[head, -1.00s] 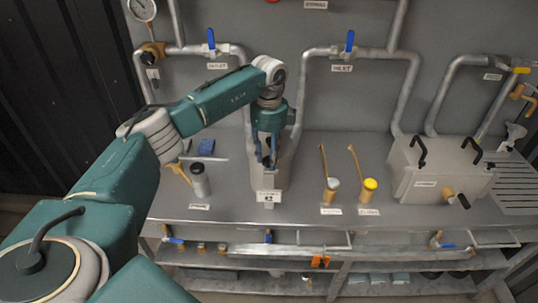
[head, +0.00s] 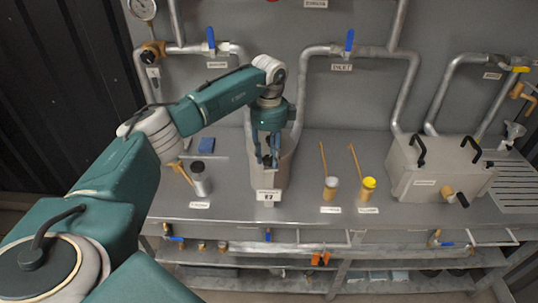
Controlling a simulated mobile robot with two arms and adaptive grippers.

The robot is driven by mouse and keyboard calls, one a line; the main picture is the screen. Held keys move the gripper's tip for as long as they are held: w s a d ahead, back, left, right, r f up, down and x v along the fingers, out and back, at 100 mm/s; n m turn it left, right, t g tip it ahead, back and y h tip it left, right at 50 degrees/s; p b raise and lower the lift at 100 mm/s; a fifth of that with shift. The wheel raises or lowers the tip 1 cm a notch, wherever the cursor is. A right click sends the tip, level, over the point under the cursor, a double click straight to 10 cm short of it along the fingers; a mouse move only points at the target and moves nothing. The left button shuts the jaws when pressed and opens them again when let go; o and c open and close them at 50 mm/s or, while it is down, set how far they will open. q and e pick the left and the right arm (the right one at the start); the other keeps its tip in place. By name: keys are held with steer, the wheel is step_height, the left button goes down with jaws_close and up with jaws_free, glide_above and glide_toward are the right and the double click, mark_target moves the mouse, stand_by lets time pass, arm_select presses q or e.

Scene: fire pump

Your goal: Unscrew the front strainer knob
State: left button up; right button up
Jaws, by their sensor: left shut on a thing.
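The strainer (head: 268,184) is a grey metal housing standing on the bench in the middle, with a white label on its front. My left gripper (head: 268,163) points down at the top of the housing and is shut on the front strainer knob. The fingers cover most of the knob, so its thread and seating cannot be made out. My right gripper is not in view.
A grey cylinder with a dark top (head: 200,180) stands left of the strainer. A grey box with black handles (head: 436,170) is further right. Pipes with blue valve levers (head: 349,41) run behind.

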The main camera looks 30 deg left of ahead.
mark_target(269, 158)
arm_select(q)
steer(key=o, duration=1.2)
steer(key=shift+c, duration=0.2)
steer(key=shift+r, duration=0.1)
step_height(269, 158, up, 12)
